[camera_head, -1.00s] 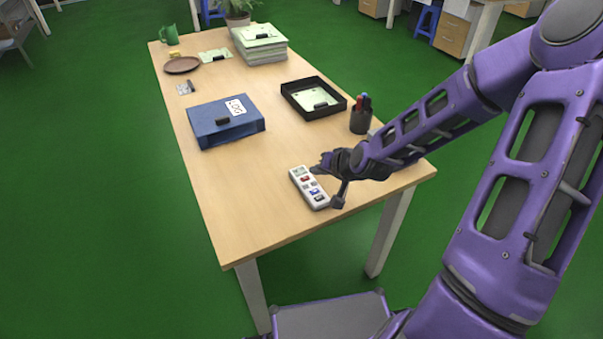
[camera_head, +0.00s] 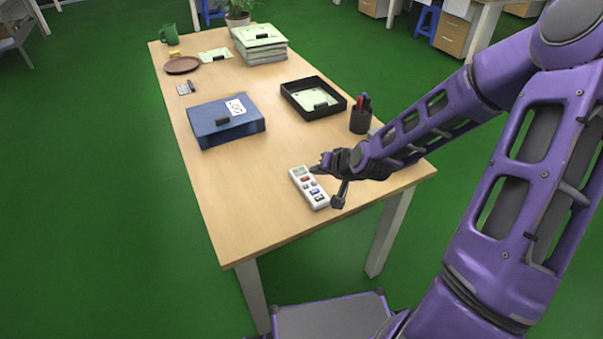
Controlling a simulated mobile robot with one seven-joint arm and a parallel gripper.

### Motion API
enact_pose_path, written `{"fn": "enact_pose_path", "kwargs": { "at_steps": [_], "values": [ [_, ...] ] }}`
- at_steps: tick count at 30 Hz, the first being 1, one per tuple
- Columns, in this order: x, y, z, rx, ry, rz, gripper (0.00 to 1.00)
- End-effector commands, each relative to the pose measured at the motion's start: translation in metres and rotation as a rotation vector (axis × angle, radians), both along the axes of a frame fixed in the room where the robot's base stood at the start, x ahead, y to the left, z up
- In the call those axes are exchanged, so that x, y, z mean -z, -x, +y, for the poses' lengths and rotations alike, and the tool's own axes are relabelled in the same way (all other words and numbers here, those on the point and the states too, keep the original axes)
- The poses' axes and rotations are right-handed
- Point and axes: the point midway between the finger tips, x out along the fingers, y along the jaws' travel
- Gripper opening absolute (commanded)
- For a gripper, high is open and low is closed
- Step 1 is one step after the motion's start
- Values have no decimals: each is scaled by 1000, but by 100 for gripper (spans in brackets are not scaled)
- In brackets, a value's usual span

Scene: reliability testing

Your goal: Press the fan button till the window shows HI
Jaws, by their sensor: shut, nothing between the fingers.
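A white remote (camera_head: 311,191) with several coloured buttons and a small greenish window (camera_head: 299,171) at its far end lies on the table. The text in the window is too small to read, and I cannot tell which button is the fan button. My gripper (camera_head: 314,171) is shut and empty, its tip at the right side of the remote's far half, close over it. I cannot tell whether the tip touches a button.
The wooden table (camera_head: 240,185) also holds a blue LOG binder (camera_head: 226,122), a black tray (camera_head: 313,98) with paper, a pen cup (camera_head: 361,117), a paper stack (camera_head: 261,45), a brown plate (camera_head: 182,65) and a green mug (camera_head: 169,35). The table left of the remote is clear.

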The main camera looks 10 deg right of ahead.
Motion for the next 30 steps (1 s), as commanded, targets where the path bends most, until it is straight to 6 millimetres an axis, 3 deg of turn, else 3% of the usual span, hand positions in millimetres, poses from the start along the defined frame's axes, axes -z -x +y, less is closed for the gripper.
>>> {"fn": "enact_pose_path", "kwargs": {
  "at_steps": [14,30],
  "values": [
    [-4,0,-1,65,-68,31,0],
    [-31,-2,-4,732,-740,362,0]
  ]
}}
